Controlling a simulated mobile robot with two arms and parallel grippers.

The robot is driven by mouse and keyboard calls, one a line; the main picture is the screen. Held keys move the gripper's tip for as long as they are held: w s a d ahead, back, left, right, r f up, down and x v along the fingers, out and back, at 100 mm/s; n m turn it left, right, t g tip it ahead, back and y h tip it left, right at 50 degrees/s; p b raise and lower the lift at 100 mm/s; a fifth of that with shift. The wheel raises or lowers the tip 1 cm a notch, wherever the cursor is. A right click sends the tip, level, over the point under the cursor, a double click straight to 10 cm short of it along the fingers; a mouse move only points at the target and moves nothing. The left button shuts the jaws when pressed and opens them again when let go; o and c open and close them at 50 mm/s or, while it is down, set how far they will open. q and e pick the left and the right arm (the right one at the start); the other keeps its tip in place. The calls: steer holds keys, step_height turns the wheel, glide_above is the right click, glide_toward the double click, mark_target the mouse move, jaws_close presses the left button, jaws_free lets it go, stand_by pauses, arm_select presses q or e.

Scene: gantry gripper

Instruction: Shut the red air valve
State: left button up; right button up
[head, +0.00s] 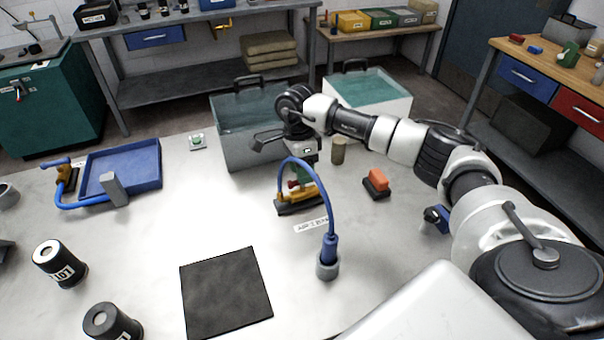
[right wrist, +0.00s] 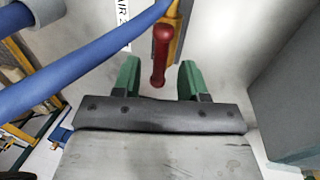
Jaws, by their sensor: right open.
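The red air valve handle (right wrist: 161,58) points toward my right gripper (right wrist: 158,75) in the right wrist view. Its end lies between the two open green fingers, with a gap on each side; I cannot tell if they are at the same height. In the head view the red handle (head: 293,184) sits on a yellow valve body (head: 299,195) on a dark base. A blue hose (head: 326,195) arches from the valve to a grey socket (head: 327,268). My left gripper is not seen.
A clear-walled box (head: 240,135) stands close behind the valve. An orange-topped block (head: 378,179) and a tan cylinder (head: 338,150) are to its right. A black mat (head: 225,292) lies front left. A blue tray (head: 130,165) is at the left.

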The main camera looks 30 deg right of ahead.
steer(key=shift+s+a+f, duration=0.1)
steer(key=shift+s+f, duration=0.05)
steer(key=shift+f, duration=0.55)
steer(key=shift+s+f, duration=0.1)
steer(key=shift+f, duration=0.55)
jaws_close()
